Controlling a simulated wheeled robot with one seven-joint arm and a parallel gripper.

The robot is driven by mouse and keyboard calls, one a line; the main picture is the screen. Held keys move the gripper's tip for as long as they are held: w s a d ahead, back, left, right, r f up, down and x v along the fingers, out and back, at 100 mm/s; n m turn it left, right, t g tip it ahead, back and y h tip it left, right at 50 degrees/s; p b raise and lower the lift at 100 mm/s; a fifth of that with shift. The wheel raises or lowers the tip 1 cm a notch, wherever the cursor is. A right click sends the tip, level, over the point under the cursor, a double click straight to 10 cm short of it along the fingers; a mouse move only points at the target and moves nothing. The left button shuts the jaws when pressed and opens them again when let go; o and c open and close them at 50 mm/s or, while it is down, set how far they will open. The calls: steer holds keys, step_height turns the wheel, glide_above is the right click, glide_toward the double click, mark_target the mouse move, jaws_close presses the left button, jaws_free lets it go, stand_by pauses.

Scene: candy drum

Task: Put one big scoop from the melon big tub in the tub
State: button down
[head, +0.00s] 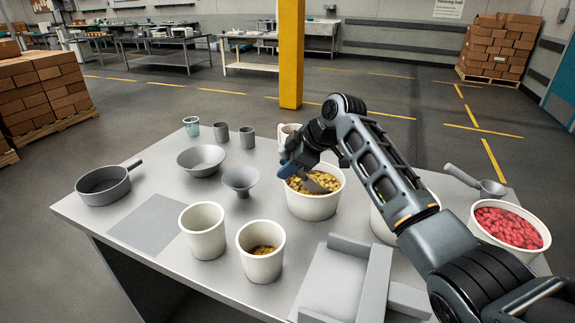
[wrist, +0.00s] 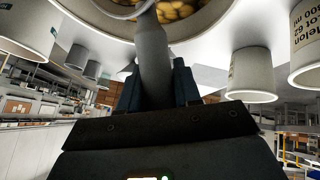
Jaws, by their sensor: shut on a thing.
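A big white tub (head: 313,208) of yellow candies stands near the middle of the table; the candies also show at the top of the wrist view (wrist: 178,10). My gripper (head: 290,168) is at its far left rim, shut on the handle of a grey metal scoop (wrist: 152,60). The scoop's head (head: 318,183) is at the candies inside the tub; how deep, and what it holds, I cannot tell. A smaller white tub (head: 260,268) with some yellow candies at its bottom stands in front. Another white tub (head: 203,235) stands left of it, no contents visible.
A tub of red candies (head: 510,245) and a ladle-like scoop (head: 480,184) are at right. My arm partly hides another big tub (head: 380,220). A funnel (head: 240,181), bowl (head: 201,160), pan (head: 103,186) and cups are at left. Grey block-like pieces (head: 340,280) lie in front.

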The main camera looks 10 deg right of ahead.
steer(key=shift+s+a+f+n+h, duration=0.15)
steer(key=shift+a+f+h, duration=0.25)
steer(key=shift+f, duration=0.2)
steer(key=shift+w+a+f+n+h, duration=0.15)
steer(key=shift+a+f+h, duration=0.15)
steer(key=shift+f+h, duration=0.25)
steer(key=shift+s, duration=0.1)
steer(key=shift+r, duration=0.1)
steer(key=shift+y, duration=0.75)
steer(key=r+p, duration=0.2)
steer(key=r, duration=0.1)
steer(key=r+p, duration=0.2)
steer(key=r, duration=0.1)
steer(key=d+r+p, duration=0.1)
steer(key=r+p, duration=0.1)
steer(key=r, duration=0.1)
steer(key=shift+r, duration=0.25)
steer(key=shift+d+r, duration=0.25)
steer(key=shift+r, duration=1.05)
